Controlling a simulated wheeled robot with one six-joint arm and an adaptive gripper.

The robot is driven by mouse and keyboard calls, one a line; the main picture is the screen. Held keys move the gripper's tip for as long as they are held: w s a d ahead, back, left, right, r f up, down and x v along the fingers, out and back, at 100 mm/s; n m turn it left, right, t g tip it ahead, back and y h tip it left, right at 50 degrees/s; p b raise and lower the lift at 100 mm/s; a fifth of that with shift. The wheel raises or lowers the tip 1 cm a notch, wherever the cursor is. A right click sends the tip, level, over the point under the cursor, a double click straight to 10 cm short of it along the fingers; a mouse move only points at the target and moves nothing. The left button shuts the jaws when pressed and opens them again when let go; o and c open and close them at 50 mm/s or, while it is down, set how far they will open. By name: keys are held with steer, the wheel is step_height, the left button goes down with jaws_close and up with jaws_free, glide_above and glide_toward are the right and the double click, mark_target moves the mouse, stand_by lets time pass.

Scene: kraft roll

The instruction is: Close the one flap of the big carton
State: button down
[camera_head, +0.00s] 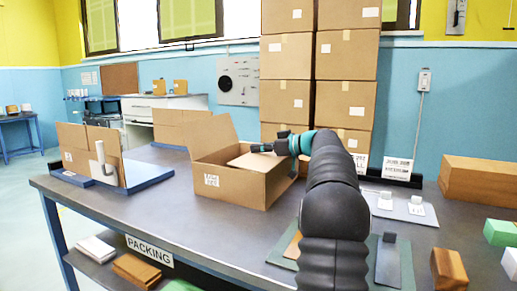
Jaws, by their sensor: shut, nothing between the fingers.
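The big carton (228,188) is a brown box with a white label on its front, in the middle of the table. Its one raised flap (212,136) stands up along the back left edge, leaning slightly outward. The top is open, and a lighter surface shows inside; I cannot tell what it is. My gripper (256,148) is shut and empty. It points left, above the carton's back right part and to the right of the raised flap, apart from it in the picture. My arm comes in from the front right and hides part of the table.
Tall stacked cartons (287,60) stand behind the gripper. A blue tray (140,178) with smaller cartons (85,148) and a white hook-like thing lies left. Wooden blocks (478,182), a grey board (400,207) and small items fill the right. Table between tray and carton is bare.

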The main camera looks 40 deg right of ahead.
steer(key=shift+f+b, duration=0.9)
steer(key=shift+b, duration=0.4)
steer(key=shift+w+a+r+p, duration=0.1)
steer(key=shift+r+p, duration=0.25)
steer(key=shift+r, duration=0.1)
step_height(320, 180, up, 3)
steer(key=shift+r+p, duration=0.1)
steer(key=shift+p, duration=0.8)
steer(key=r+b+v, duration=0.1)
steer(key=v, duration=0.9)
steer(key=shift+r, duration=0.15)
steer(key=shift+w, duration=0.1)
